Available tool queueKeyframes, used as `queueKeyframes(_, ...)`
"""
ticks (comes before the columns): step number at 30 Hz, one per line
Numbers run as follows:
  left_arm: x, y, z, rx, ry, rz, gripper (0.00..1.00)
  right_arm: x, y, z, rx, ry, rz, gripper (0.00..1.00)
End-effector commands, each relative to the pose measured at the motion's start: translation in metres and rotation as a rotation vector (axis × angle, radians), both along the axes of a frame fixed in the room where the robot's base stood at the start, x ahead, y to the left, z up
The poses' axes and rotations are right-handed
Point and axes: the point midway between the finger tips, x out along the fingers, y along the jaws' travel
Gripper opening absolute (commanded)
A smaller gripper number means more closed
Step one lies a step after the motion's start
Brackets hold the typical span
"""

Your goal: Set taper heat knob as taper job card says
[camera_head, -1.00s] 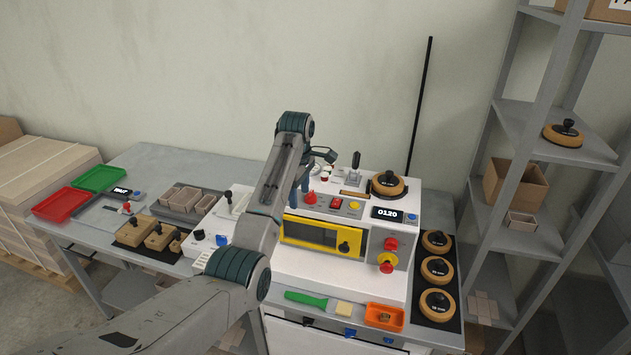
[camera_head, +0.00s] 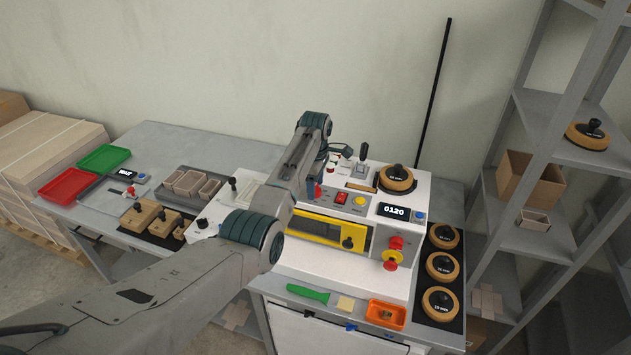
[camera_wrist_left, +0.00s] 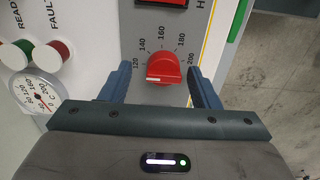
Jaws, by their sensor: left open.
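The red heat knob (camera_wrist_left: 163,68) sits on the machine's white panel, inside a scale printed 120 to 200. In the head view the knob (camera_head: 317,193) shows as a small red patch beside my left gripper (camera_head: 309,188), which is partly hidden by my arm. No readable taper job card shows. My right gripper is not in view.
A red rocker switch (camera_wrist_left: 163,2) lies just above the knob in the wrist view, and a round gauge (camera_wrist_left: 38,95) lies to its left. The machine's black display (camera_head: 401,212) reads 0120. A wood-rimmed disc (camera_head: 397,180) and a lever (camera_head: 362,155) stand on the machine's top.

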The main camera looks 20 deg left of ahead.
Motion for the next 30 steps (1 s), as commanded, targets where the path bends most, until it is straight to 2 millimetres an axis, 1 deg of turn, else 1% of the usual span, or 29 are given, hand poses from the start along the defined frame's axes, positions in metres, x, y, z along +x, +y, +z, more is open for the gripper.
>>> queueKeyframes(1, -0.001, 0.0, -0.003, 0.0, 0.002, 0.0, 0.56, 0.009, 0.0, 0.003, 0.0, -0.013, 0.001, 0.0)
queueKeyframes(4, 0.0, 0.0, -0.007, 0.0, 0.0, 0.0, 0.56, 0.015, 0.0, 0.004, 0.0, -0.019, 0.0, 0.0)
queueKeyframes(7, 0.0, 0.0, -0.008, 0.0, -0.001, 0.0, 0.56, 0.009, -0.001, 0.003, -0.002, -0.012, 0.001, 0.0)
queueKeyframes(11, 0.0, 0.0, -0.008, 0.0, -0.001, 0.0, 0.56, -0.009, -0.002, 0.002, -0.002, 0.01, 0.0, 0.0)
queueKeyframes(14, 0.0, 0.0, -0.008, 0.0, -0.001, 0.0, 0.38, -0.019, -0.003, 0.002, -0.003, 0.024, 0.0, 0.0)
queueKeyframes(15, 0.0, 0.0, -0.007, 0.0, -0.001, 0.0, 0.3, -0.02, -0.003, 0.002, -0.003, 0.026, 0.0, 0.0)
queueKeyframes(18, 0.0, 0.0, -0.007, 0.0, -0.001, 0.0, 0.11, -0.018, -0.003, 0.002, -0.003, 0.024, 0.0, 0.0)
queueKeyframes(25, 0.0, 0.0, -0.007, 0.0, -0.001, -0.013, 0.11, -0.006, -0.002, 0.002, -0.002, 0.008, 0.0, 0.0)
queueKeyframes(30, 0.0, 0.0, -0.007, 0.0, -0.001, -0.068, 0.11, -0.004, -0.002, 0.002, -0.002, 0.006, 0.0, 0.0)
